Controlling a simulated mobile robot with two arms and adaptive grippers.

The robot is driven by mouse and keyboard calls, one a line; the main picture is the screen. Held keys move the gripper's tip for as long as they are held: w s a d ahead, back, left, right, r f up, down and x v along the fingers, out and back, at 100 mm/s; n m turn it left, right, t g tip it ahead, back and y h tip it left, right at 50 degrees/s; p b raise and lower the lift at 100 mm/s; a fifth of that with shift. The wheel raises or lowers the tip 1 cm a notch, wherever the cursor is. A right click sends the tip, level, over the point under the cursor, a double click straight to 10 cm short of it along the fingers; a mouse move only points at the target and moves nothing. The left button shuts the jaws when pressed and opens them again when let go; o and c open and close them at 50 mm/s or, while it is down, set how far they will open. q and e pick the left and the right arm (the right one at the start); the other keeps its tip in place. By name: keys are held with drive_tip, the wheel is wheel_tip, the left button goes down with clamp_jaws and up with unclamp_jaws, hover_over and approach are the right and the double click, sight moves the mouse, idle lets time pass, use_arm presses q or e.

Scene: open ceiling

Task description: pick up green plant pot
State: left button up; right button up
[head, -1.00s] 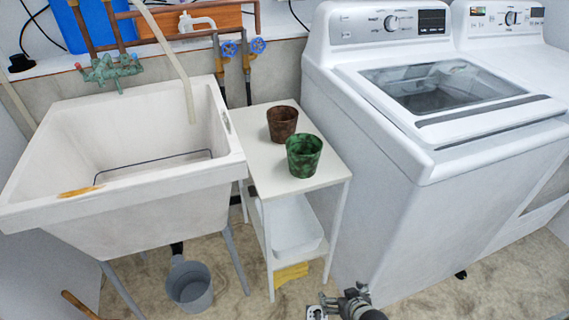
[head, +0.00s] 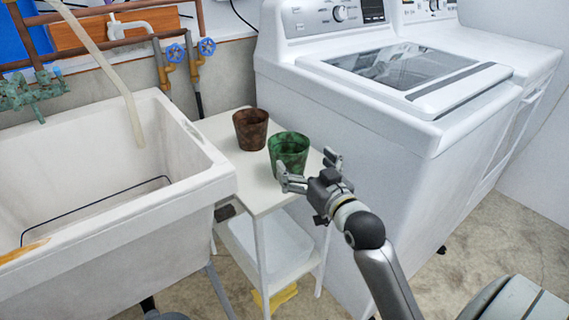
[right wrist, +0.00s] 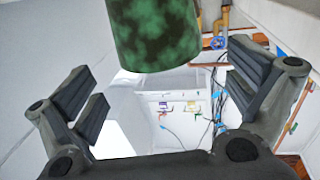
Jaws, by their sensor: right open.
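The green plant pot (head: 289,150) stands upright on the small white table (head: 262,193), near its front right corner. It also shows in the right wrist view (right wrist: 155,32), at the top between the two fingers. A brown pot (head: 250,129) stands just behind it to the left. My right gripper (head: 308,168) is open and empty, at the right front side of the green pot and close to it. In the right wrist view its fingers (right wrist: 165,90) are spread wide, and the pot is ahead of them, not gripped. My left gripper is not in view.
A white utility sink (head: 110,190) stands left of the table. A white washing machine (head: 390,130) stands close on the right. A white bin (head: 268,246) sits on the table's lower shelf. Wall pipes with blue valves (head: 190,50) run behind.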

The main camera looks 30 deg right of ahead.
sight(298, 157)
drive_tip(key=w, duration=0.3)
drive_tip(key=shift+w+d, duration=0.2)
drive_tip(key=shift+w, duration=0.1)
drive_tip(key=shift+w+d+f+b, duration=0.1)
drive_tip(key=shift+w+d+b, duration=0.1)
drive_tip(key=shift+w, duration=0.65)
drive_tip(key=shift+w+d+f+b, duration=0.1)
drive_tip(key=shift+w+b, duration=0.05)
drive_tip(key=shift+w, duration=0.7)
drive_tip(key=shift+w+d+b, duration=0.1)
drive_tip(key=shift+w+b, duration=0.1)
drive_tip(key=shift+w, duration=0.65)
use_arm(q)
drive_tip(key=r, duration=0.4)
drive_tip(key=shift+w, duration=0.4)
use_arm(e)
drive_tip(key=c, duration=0.7)
drive_tip(key=shift+r, duration=0.5)
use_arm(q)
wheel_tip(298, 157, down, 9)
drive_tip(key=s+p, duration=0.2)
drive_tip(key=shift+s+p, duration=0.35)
use_arm(e)
drive_tip(key=shift+r, duration=4.5)
